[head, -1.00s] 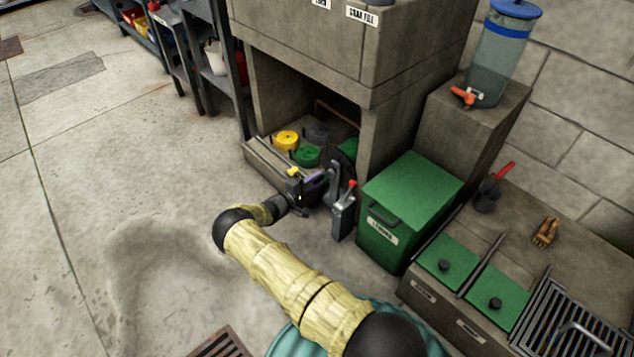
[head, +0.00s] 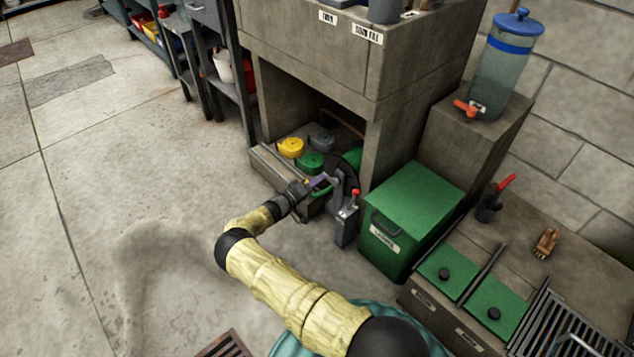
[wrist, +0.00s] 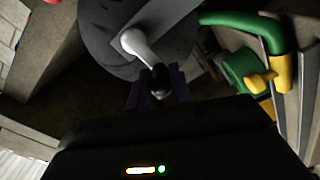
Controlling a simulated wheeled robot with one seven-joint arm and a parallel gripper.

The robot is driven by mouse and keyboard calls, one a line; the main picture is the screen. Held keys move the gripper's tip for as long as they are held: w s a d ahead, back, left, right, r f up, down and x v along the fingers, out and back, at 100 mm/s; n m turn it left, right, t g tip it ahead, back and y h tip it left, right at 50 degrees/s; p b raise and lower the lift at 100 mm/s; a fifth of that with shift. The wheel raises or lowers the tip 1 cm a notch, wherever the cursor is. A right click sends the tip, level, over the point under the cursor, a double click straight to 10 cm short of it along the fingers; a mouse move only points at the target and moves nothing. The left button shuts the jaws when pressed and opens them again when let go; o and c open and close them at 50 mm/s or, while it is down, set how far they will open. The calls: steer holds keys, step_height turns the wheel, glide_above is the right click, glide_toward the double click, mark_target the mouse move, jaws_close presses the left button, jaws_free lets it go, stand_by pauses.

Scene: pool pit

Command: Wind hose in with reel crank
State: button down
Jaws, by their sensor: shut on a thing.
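The hose reel (head: 340,170) stands low in the bay under the concrete counter, with a dark round side plate and green hose (head: 353,156) behind it. In the wrist view, the reel plate (wrist: 100,22) fills the top middle, and a pale crank arm (wrist: 134,44) runs down to a dark knob (wrist: 160,82). My gripper (wrist: 160,92) is shut on this crank knob, with one finger on each side. In the head view my gripper (head: 318,184) is at the front of the reel. My gripper partly hides the knob.
A post with a red-tipped lever (head: 347,220) stands just right of my gripper. A green box (head: 415,200) is further right.

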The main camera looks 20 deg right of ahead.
steer(key=shift+a, duration=0.1)
stand_by(0.3)
steer(key=c, duration=1.3)
jaws_free()
steer(key=shift+o, duration=0.2)
steer(key=v, duration=1.7)
steer(key=shift+s, duration=0.25)
steer(key=shift+a+p, duration=0.1)
steer(key=shift+p, duration=0.2)
